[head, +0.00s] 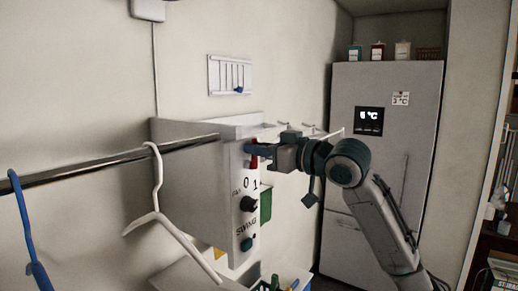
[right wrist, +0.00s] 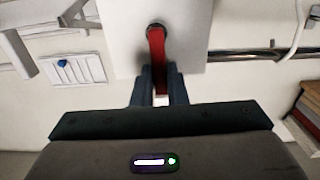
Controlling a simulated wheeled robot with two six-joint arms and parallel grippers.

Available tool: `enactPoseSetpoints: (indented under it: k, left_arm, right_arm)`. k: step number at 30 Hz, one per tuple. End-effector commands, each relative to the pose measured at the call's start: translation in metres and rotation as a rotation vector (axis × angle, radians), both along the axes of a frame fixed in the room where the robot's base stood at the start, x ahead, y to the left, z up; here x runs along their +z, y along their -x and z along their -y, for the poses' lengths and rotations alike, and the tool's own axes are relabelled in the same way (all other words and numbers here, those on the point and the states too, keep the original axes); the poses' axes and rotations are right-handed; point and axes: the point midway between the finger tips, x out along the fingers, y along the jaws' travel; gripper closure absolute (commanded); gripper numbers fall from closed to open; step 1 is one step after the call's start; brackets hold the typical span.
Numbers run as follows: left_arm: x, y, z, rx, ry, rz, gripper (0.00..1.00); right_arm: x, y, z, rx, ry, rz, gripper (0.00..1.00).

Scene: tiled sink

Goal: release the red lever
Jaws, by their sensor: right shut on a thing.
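The red lever (right wrist: 157,52) sticks out from the face of a grey-white control box (head: 200,165). In the head view the lever (head: 254,163) shows only in part, below my gripper. My right gripper (head: 256,150) comes in from the right and is shut on the lever. In the right wrist view its two dark fingers (right wrist: 158,85) stand on either side of the lever's end. The box face carries the marks 0 and 1, a black knob (head: 248,204) and a lower teal knob (head: 246,244). My left gripper is in neither view.
A metal rail (head: 90,168) with a white hanger (head: 158,215) and a blue hanger (head: 24,225) runs in front of the box at the left. A grey fridge (head: 385,90) stands behind my right arm. A bin with bottles (head: 275,284) sits below.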

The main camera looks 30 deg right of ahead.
Motion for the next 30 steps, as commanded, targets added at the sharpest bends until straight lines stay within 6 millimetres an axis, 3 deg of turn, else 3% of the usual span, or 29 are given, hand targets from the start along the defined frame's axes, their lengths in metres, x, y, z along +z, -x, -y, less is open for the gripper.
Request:
enactPoseSetpoints:
  k: [1, 4, 17, 30]
  left_arm:
    - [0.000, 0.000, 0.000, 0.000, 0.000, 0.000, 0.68]
    - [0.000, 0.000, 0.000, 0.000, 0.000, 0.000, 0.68]
    - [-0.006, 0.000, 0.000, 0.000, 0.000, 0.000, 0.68]
    - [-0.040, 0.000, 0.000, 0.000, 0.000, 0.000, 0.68]
  right_arm:
    - [0.000, 0.000, 0.000, 0.000, 0.001, 0.000, 0.83]
    - [0.000, 0.000, 0.000, 0.000, 0.001, 0.000, 0.65]
    - [-0.001, 0.005, 0.003, -0.001, 0.001, 0.001, 0.65]
    - [-0.004, 0.046, 0.020, -0.004, 0.005, 0.002, 0.65]
